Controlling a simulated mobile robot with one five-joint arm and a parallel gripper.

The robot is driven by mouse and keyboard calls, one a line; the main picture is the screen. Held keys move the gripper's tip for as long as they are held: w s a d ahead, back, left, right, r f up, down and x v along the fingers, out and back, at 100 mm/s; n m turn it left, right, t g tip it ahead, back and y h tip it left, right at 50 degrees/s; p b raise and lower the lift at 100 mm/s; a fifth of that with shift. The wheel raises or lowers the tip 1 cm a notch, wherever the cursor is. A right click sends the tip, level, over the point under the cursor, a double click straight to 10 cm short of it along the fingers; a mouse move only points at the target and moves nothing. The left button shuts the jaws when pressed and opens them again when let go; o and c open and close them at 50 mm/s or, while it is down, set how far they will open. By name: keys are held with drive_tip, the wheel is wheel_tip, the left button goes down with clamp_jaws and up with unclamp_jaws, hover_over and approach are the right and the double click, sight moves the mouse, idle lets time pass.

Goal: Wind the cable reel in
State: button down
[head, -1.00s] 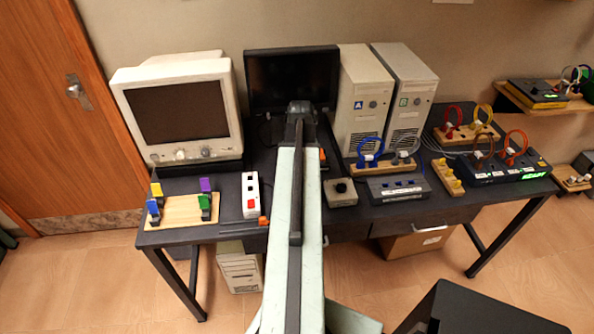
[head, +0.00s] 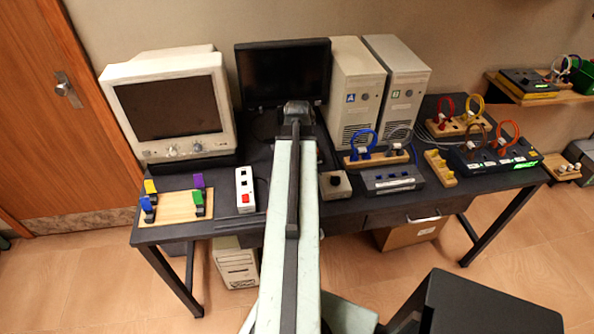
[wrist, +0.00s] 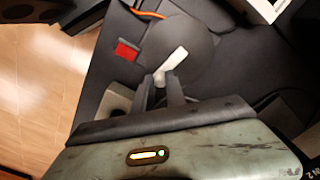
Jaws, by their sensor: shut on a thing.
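In the wrist view a dark round reel (wrist: 192,42) fills the upper middle, with a white crank handle (wrist: 174,63) standing out from it. My gripper (wrist: 161,82) is shut on the lower end of this handle. A bit of orange cable (wrist: 148,14) shows at the reel's upper left edge. A red square (wrist: 126,51) lies just left of the reel. In the head view my arm covers the reel and the handle, and my fingertips are hidden.
Left of my arm are a power strip (head: 245,188) and a wooden board (head: 172,207) with coloured clips. A small knob box (head: 335,184) and a switch box (head: 391,179) are on the right. A beige monitor (head: 172,105) and two computer towers (head: 356,90) stand behind.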

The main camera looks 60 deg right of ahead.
drive_tip(key=shift+s+a+m, duration=0.2)
drive_tip(key=shift+s+m, duration=0.05)
drive_tip(key=shift+m, duration=0.55)
drive_tip(key=c, duration=1.4)
unclamp_jaws()
drive_tip(key=shift+s, duration=0.1)
drive_tip(key=shift+o, duration=0.2)
drive_tip(key=shift+r+p, duration=0.6)
wheel_tip(320, 180, up, 7)
drive_tip(key=p, duration=0.7)
drive_tip(key=shift+f, duration=0.15)
